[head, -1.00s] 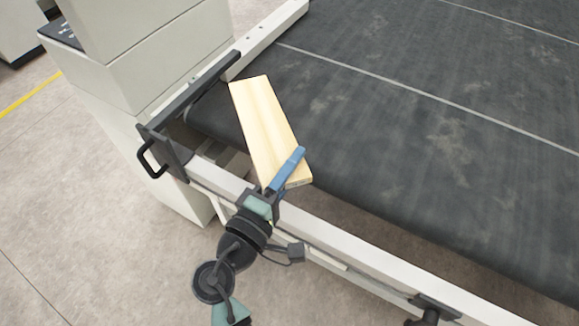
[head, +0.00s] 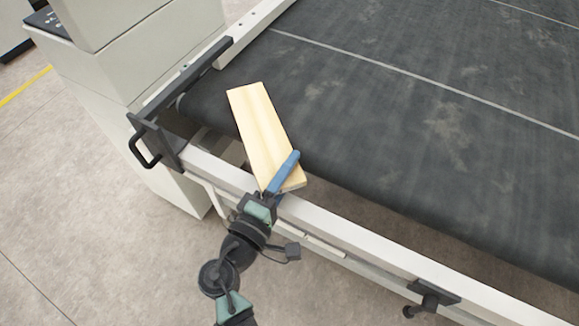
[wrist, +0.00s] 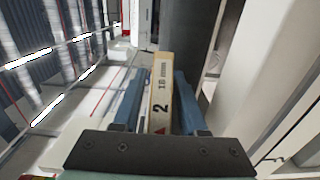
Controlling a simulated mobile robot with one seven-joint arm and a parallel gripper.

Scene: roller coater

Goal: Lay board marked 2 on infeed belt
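The board marked 2 is a pale wooden plank; in the head view the board (head: 262,130) extends over the near-left edge of the dark infeed belt (head: 370,120). Its near end is between the blue fingers of my gripper (head: 283,178), which is above the white front rail. In the wrist view the board's narrow edge (wrist: 160,95) shows a black 2 and a small red mark, between the two blue fingers of my gripper (wrist: 160,112). The fingers look closed on it. Whether the far end touches the belt I cannot tell.
A white front rail (head: 350,232) runs along the near edge of the belt. A dark bar with a black handle (head: 146,148) stands at its left, beside a pale machine housing (head: 130,70). A dark knob (head: 428,300) sits on the rail at lower right. Most of the belt is clear.

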